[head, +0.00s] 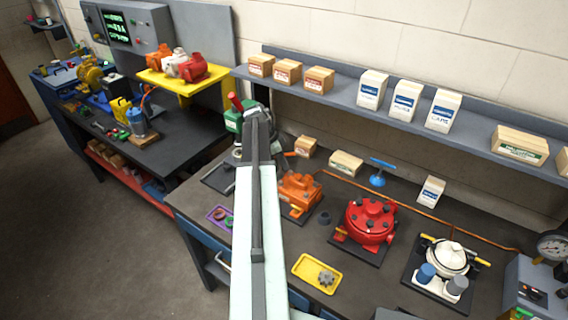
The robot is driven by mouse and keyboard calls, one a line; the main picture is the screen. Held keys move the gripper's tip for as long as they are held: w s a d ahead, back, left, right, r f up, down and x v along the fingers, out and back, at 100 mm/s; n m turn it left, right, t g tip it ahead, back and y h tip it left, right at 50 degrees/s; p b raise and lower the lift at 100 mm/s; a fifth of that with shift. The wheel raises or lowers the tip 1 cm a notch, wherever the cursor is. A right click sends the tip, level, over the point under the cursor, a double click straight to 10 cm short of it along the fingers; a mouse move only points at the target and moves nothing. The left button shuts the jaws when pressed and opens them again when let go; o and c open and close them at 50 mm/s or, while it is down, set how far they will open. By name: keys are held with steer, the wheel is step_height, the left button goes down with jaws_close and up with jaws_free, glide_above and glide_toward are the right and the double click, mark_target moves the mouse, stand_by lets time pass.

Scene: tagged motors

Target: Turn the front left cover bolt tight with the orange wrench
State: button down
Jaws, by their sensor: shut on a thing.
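My arm (257,230) rises from the bottom edge and reaches over the bench. It hides the place where my gripper is, so I cannot make out the fingers or what they hold. An orange housing (299,189) sits on a dark plate just right of the arm; its left side is partly covered. A red round housing (370,222) with dark bolts on its cover sits on another dark plate further right. I cannot tell which cover the task means. A thin orange bar (290,154) shows beside the arm, behind the orange housing; I cannot tell if it is the wrench.
A yellow tray (303,261) with a grey gear lies in front. A purple tray (216,215) is left of the arm. A white-topped unit (447,256) and a gauge box (530,294) stand right. A shelf (453,138) with boxes runs along the wall. A blue-handled tool (378,180) stands behind.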

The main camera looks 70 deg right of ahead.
mark_target(280, 168)
steer(key=n, duration=0.2)
steer(key=n+t+h, duration=0.1)
steer(key=n, duration=0.1)
steer(key=shift+f, duration=0.3)
steer(key=n, duration=0.2)
steer(key=n+t+h, duration=0.1)
steer(key=n, duration=0.1)
steer(key=shift+w+d+f+t+b, duration=0.2)
steer(key=shift+t+b, duration=0.1)
steer(key=shift+b, duration=0.1)
steer(key=n, duration=0.1)
steer(key=n+t, duration=0.1)
steer(key=n, duration=0.1)
steer(key=n+t, duration=0.1)
steer(key=shift+w+f+n, duration=0.2)
steer(key=shift+w+n, duration=0.1)
steer(key=shift+n, duration=0.1)
steer(key=n, duration=0.2)
steer(key=n+t, duration=0.1)
steer(key=shift+w+f+b, duration=0.15)
steer(key=shift+w+b, duration=0.1)
steer(key=shift+b, duration=0.1)
steer(key=shift+f, duration=0.1)
steer(key=shift+f+b, duration=1.1)
steer(key=shift+b, duration=0.15)
